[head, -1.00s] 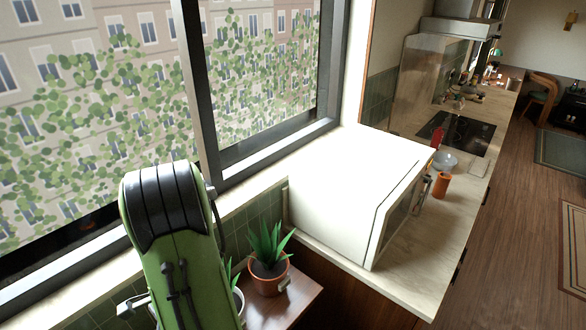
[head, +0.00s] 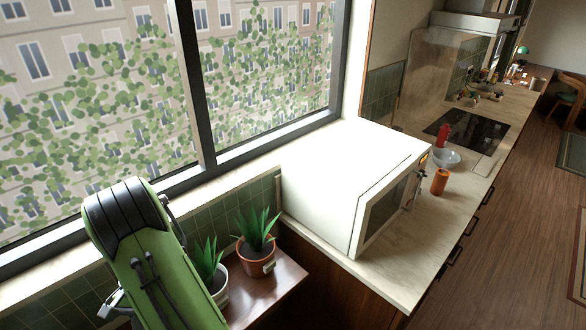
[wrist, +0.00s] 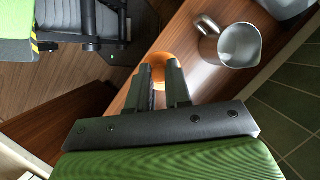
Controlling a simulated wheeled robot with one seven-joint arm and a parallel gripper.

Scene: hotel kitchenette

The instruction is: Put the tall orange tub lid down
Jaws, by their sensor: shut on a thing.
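In the wrist view my gripper (wrist: 160,72) is shut on the orange tub lid (wrist: 157,58). Only a rounded orange part of the lid shows between and beyond the dark fingers. The lid is over a brown wooden surface (wrist: 185,50); I cannot tell whether it touches it. In the head view an orange cylindrical tub (head: 440,182) stands upright on the pale counter (head: 420,255), right of the microwave. I cannot see from here whether it is open on top. My gripper and the lid do not show in the head view.
A metal pitcher (wrist: 240,46) stands on the wood close right of my gripper. In the head view two potted plants (head: 256,252) stand on a low wooden top below the window. A white microwave (head: 330,180), a bowl (head: 446,159) and a red bottle (head: 443,135) are on the counter.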

